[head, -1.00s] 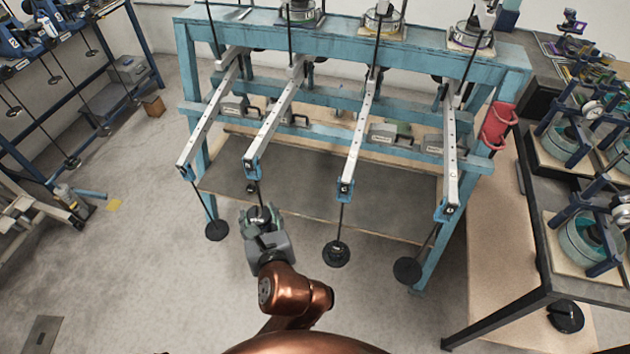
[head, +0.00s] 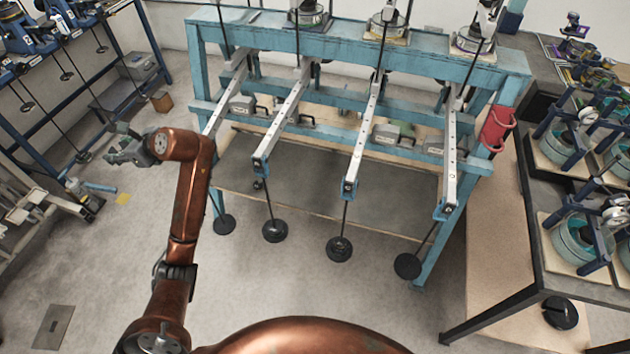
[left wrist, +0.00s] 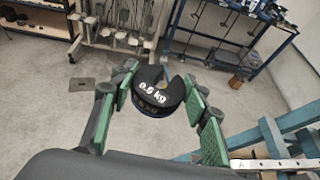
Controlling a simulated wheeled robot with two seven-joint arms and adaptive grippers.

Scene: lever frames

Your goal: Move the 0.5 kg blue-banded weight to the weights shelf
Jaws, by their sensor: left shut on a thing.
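The dark slotted weight (left wrist: 158,98), marked "0.5 kg" with a blue band at its lower edge, is between the green-padded fingers of my left gripper (left wrist: 160,90) in the left wrist view. The gripper is shut on it. In the head view my left gripper (head: 122,150) is raised at the left, clear of the lever frame; the weight is hard to make out there. A grey stand with several hanging weights (left wrist: 118,38) is ahead in the wrist view; I cannot tell whether it is the weights shelf. My right gripper is not in view.
The light-blue lever frame (head: 360,53) stands in the middle, with several hangers and dark weights below its beams. A dark-blue rack (head: 118,100) with hangers is at the left. Bare floor (head: 90,260) lies at front left. A bench with gauges (head: 590,275) is at right.

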